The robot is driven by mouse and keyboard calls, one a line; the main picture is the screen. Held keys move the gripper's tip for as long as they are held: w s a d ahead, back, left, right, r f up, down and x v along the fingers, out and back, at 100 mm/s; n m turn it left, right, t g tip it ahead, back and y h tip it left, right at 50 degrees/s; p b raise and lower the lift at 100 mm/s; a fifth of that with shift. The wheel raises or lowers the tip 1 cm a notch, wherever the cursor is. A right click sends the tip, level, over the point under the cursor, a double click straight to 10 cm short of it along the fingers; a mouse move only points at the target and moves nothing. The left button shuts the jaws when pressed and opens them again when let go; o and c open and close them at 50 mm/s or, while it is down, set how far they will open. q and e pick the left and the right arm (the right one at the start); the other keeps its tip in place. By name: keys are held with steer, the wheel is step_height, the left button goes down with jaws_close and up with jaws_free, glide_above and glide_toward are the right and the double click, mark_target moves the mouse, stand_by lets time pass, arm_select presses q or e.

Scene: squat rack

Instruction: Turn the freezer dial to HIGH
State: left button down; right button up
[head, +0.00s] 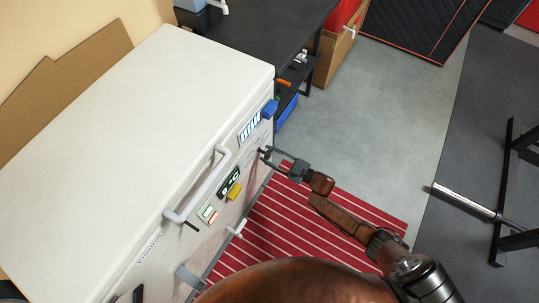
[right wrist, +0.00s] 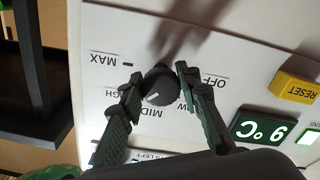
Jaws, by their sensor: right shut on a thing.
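The white freezer (head: 140,110) fills the left of the head view, its front panel facing right. My right gripper (head: 265,153) is at the far end of that panel. In the right wrist view, its two black fingers (right wrist: 158,74) are shut on the round black dial (right wrist: 157,88), one on each side. The panel appears upside down there, with OFF, LOW, MID, HIGH and MAX around the dial. The dial's white mark points near MID, slightly toward the HIGH side. A finger covers part of the HIGH and LOW labels. My left gripper is not in view.
A grey handle (head: 196,186) sticks out from the freezer front. A yellow RESET button (right wrist: 295,88) and a green temperature display (right wrist: 262,128) are beside the dial. A red striped mat (head: 275,225) lies on the floor. A dark table (head: 265,30) stands behind the freezer.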

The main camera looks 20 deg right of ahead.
steer(key=shift+d, duration=0.1)
steer(key=o, duration=1.2)
steer(key=shift+c, duration=0.2)
steer(key=v, duration=1.2)
steer(key=shift+f, duration=0.1)
